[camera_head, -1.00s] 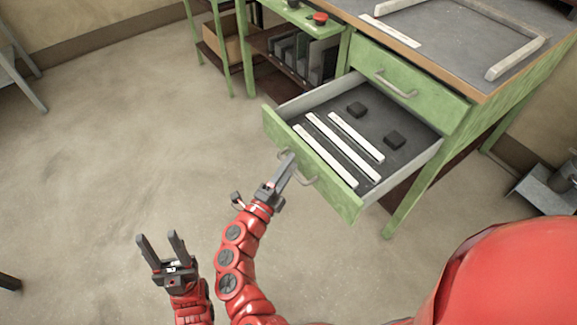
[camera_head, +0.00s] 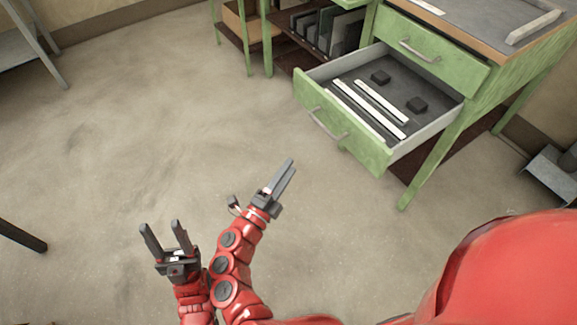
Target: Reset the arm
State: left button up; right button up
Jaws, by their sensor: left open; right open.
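My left gripper (camera_head: 166,233) is open and empty over the floor at the lower left. My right gripper (camera_head: 284,174) is to its right, also over the floor, pointing up and to the right. Its fingers look close together from this angle, and nothing shows between them. It is apart from the open drawer (camera_head: 345,136) and its handle (camera_head: 326,126).
The green bench (camera_head: 470,75) has a closed upper drawer (camera_head: 425,45). A shelf unit (camera_head: 300,50) with upright panels stands at the back. A grey metal box (camera_head: 553,172) is at the right.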

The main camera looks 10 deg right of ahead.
jog(key=shift+s+a+f, duration=0.1)
dwell(0.5)
